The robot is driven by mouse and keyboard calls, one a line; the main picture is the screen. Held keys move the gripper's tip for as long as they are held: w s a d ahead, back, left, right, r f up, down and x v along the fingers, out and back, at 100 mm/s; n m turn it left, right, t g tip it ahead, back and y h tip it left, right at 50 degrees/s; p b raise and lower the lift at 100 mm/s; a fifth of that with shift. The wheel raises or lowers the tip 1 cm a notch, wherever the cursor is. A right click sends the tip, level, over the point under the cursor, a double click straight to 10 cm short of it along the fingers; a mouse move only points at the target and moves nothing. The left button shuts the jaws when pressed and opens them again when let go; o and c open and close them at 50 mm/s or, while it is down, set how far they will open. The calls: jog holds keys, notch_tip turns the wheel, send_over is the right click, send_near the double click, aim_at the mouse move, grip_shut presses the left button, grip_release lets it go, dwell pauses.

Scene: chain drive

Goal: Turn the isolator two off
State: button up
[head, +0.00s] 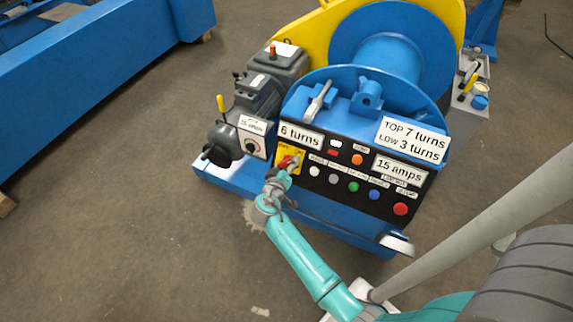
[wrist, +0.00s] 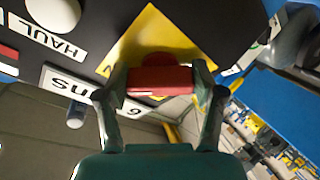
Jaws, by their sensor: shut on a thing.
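The red isolator handle (head: 286,161) sits on a yellow square plate (head: 281,154) at the left end of the black control panel. In the wrist view the red handle (wrist: 160,80) lies between my fingers, with the yellow plate (wrist: 160,38) behind it. My gripper (wrist: 159,77) is shut on the handle, one finger on each side. In the head view my gripper (head: 289,169) reaches the panel from below and partly covers the plate. The plate's markings are only partly readable. I cannot tell which position the handle points to.
Several coloured buttons, including a red one (head: 400,209), line the panel to the right. A white "6 turns" label (head: 301,135) is just above the plate. A grey motor (head: 262,95) and a white box with a black knob (head: 251,145) stand to the left. Open floor lies left and below.

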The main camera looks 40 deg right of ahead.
jog(key=shift+n, duration=0.3)
jog(key=n+y, duration=0.1)
jog(key=n, duration=0.3)
jog(key=shift+r+n, duration=0.1)
jog(key=shift+n, duration=0.3)
jog(key=n+y, duration=0.1)
jog(key=n, duration=0.3)
jog(key=shift+d+r, duration=0.1)
jog(key=shift+r, duration=0.05)
jog(key=n+y, duration=0.1)
jog(key=n, duration=0.3)
jog(key=shift+r+n, duration=0.1)
jog(key=shift+n, duration=0.3)
jog(key=shift+w+n+g, duration=0.1)
jog(key=shift+n+g, duration=0.6)
jog(key=shift+n, duration=1)
jog(key=o, duration=1.1)
jog(key=shift+o, duration=0.2)
